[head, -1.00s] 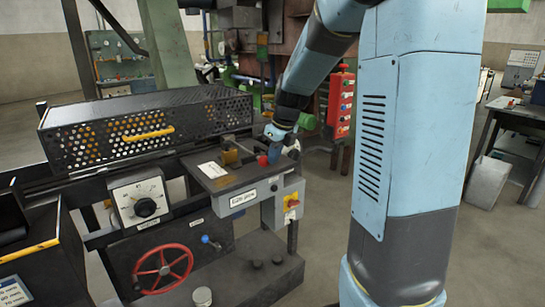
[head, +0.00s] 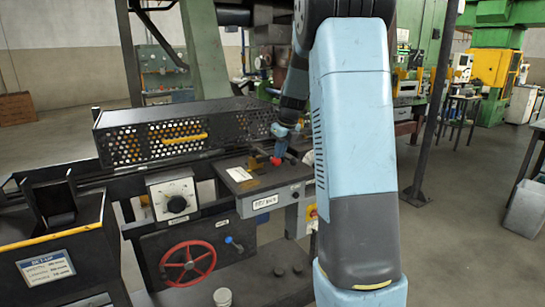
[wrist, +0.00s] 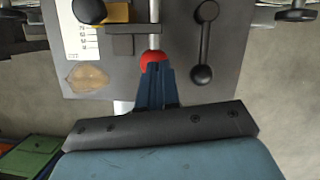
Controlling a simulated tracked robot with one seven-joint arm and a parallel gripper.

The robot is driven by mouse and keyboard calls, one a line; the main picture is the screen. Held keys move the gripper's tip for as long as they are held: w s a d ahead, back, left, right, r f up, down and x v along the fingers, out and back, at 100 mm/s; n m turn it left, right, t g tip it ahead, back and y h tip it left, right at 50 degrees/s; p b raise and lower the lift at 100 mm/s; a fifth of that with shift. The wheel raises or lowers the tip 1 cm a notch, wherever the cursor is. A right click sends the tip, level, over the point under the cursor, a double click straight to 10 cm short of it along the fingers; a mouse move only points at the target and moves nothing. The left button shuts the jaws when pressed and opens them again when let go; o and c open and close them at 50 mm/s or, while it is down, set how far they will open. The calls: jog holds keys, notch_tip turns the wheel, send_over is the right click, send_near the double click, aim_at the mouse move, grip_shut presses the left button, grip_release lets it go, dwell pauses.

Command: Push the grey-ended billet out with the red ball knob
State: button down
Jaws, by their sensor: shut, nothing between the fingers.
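The red ball knob (head: 275,161) sits at the end of a rod on the grey-topped machine panel. In the wrist view the knob (wrist: 153,58) is at the top middle, with its pale metal rod (wrist: 154,22) running up from it. My gripper (wrist: 155,72) is shut and empty, its blue fingertips right at the knob and overlapping its lower side. I cannot tell whether they press on it. In the head view my gripper (head: 280,148) is just above and beside the knob. No grey-ended billet can be made out.
A dial box (head: 172,197) and a red handwheel (head: 188,262) are in front. In the wrist view a dark lever (wrist: 204,42) lies right of the knob. Open floor lies to the right.

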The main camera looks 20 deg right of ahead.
jog(key=shift+w+a+f, duration=0.25)
jog(key=shift+w+a, duration=0.05)
jog(key=shift+w, duration=0.05)
jog(key=shift+a+f, duration=0.1)
jog(key=shift+f, duration=0.15)
dwell(0.7)
jog(key=shift+s+d, duration=0.35)
jog(key=shift+s, duration=0.3)
jog(key=s+d+v, duration=0.1)
jog(key=v, duration=1.1)
jog(key=shift+s, duration=0.5)
